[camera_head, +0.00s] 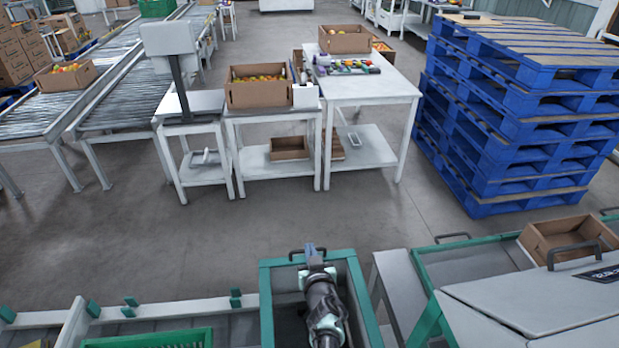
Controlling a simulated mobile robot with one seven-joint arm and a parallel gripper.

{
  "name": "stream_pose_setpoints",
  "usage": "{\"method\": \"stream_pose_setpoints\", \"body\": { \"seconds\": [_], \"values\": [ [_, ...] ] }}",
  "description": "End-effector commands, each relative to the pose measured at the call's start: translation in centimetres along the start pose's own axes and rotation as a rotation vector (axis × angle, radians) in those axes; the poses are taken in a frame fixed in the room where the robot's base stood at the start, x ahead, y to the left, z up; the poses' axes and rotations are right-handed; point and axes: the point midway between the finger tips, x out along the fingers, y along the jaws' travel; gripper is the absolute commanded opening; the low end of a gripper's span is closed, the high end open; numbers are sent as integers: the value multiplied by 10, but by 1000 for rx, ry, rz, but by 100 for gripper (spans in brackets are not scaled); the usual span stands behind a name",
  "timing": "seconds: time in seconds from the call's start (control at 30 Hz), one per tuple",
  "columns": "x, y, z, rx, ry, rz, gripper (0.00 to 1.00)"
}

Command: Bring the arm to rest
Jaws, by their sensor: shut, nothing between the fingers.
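My arm reaches up from the bottom edge, right of the picture's middle, and lies over a green-rimmed grey bin. My gripper (311,251) is at its far end, near the bin's far rim, seen small and from behind. Its fingers are shut with nothing held. I cannot tell how far it is above the rim or whether it touches it. My arm hides part of the bin's inside.
The green-rimmed bin (267,305) is close below. A grey lidded unit (530,300) with an open cardboard box (535,242) stands right. Blue pallets (490,150) are stacked beyond. White tables (370,92) hold tomato boxes. Bare floor (230,235) lies between.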

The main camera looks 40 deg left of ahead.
Motion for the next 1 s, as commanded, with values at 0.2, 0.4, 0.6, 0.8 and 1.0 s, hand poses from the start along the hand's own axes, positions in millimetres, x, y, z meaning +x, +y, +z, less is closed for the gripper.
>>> {"method": "stream_pose_setpoints", "body": {
  "seconds": [0.2,0.4,0.6,0.8,1.0],
  "values": [
    [-29,0,-12,2,0,1,0],
    [-45,1,-14,1,0,1,0],
    [-50,0,-13,0,0,0,0],
    [-49,0,-12,-1,1,0,0],
    [-45,15,-68,-4,95,51,0]
  ]
}}
